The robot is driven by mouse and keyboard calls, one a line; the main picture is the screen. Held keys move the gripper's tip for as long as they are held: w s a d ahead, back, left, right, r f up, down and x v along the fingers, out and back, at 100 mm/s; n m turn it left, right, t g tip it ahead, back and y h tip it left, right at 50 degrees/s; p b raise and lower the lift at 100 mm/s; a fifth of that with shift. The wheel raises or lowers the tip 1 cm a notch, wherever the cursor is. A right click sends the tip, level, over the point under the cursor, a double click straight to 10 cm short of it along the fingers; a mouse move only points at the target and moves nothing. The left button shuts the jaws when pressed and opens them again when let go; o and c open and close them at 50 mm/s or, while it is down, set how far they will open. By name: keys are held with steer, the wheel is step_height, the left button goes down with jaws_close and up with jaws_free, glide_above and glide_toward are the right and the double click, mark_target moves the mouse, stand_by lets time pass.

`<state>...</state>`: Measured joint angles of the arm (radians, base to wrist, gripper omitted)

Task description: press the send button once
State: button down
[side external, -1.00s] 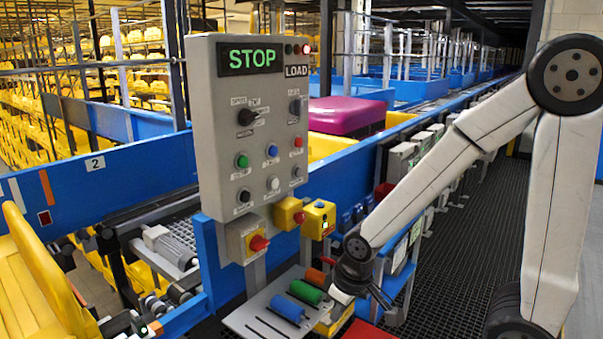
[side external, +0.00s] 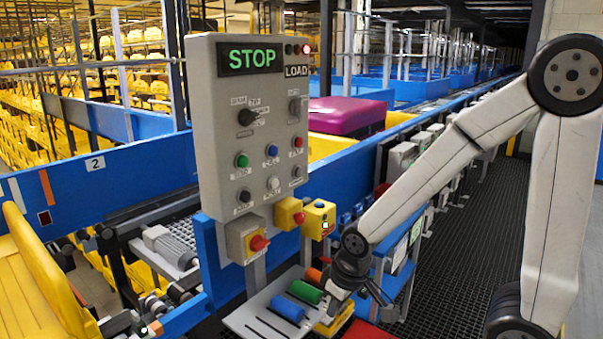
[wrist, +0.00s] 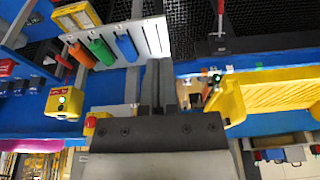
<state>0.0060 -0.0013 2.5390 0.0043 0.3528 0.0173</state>
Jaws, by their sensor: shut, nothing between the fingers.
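The grey control panel (side external: 250,130) carries several round buttons: a green one (side external: 242,160), a blue one (side external: 272,151), a red one (side external: 298,142), a white one (side external: 273,183) and others. The small labels are too blurred to read, so I cannot tell which is the send button. My gripper (wrist: 162,75) is shut and empty. In the side view it is low, by the cylinder plate, apart from the panel; its fingertips are unclear there.
A pale plate (side external: 250,322) holds blue (side external: 287,307), green (side external: 305,291) and orange (side external: 314,275) cylinders beside my gripper. Blue conveyor walls (side external: 140,170) run behind. The display reads STOP.

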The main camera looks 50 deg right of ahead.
steer(key=w+d+r+m+t, duration=0.3)
steer(key=w+r+m, duration=0.1)
steer(key=w+r, duration=0.4)
steer(key=w+d+r+m+t+h, duration=0.1)
steer(key=w+d+r+m+t, duration=0.2)
steer(key=w+r, duration=0.6)
step_height(320, 180, up, 4)
steer(key=shift+w+d+r+m, duration=0.15)
steer(key=shift+d+r+m, duration=0.1)
steer(key=shift+d+m, duration=0.3)
steer(key=shift+w, duration=0.1)
glide_toward(245, 167)
steer(key=shift+s+f+x, duration=0.15)
steer(key=shift+x, duration=0.8)
steer(key=shift+s+f+x, duration=0.15)
steer(key=shift+s+x, duration=0.05)
steer(key=shift+x, duration=0.75)
steer(key=shift+s+f+x, duration=0.15)
steer(key=shift+x, duration=0.75)
steer(key=shift+w+d, duration=0.1)
steer(key=shift+w, duration=0.9)
steer(key=shift+s, duration=0.2)
stand_by(0.4)
steer(key=shift+s, duration=0.75)
